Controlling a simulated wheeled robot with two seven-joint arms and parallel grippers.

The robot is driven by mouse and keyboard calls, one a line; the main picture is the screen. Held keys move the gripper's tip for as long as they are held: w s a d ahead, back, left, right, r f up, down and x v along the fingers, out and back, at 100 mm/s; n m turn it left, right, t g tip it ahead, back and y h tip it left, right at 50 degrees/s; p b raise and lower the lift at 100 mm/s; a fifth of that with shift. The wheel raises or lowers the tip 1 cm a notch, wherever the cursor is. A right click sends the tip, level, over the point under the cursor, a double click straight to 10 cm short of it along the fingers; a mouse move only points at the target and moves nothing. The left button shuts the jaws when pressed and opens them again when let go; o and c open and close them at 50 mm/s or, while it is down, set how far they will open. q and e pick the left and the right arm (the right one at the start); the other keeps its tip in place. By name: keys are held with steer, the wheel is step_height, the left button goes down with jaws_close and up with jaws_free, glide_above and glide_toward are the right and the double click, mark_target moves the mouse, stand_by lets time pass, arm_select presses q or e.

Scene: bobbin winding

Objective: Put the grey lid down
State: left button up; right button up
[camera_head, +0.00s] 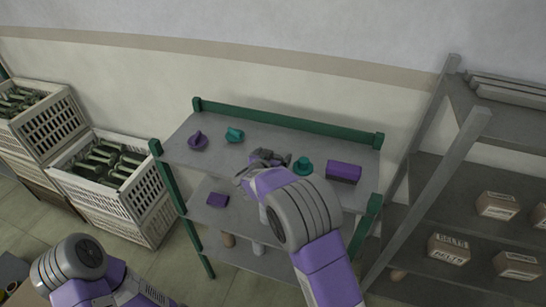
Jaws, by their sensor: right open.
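My right gripper (262,162) is over the top board of the green-posted shelf (178,152), near its middle. It is open, with its dark fingers close to the board. I cannot make out a grey lid for certain; the dark grey shapes at the fingertips may be the fingers alone, and my wrist hides the board below it. My left arm is at the lower left, and its gripper does not show.
On the top board are a purple piece (198,142), a teal piece (234,135), a teal knobbed piece (303,167) and a purple block (343,172). A purple box (217,199) is lower. Crates (140,205) stand left; a grey rack (425,175) stands right.

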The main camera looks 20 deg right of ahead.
steer(key=v, duration=1.2)
steer(key=shift+w+f, duration=0.1)
steer(key=shift+f, duration=0.05)
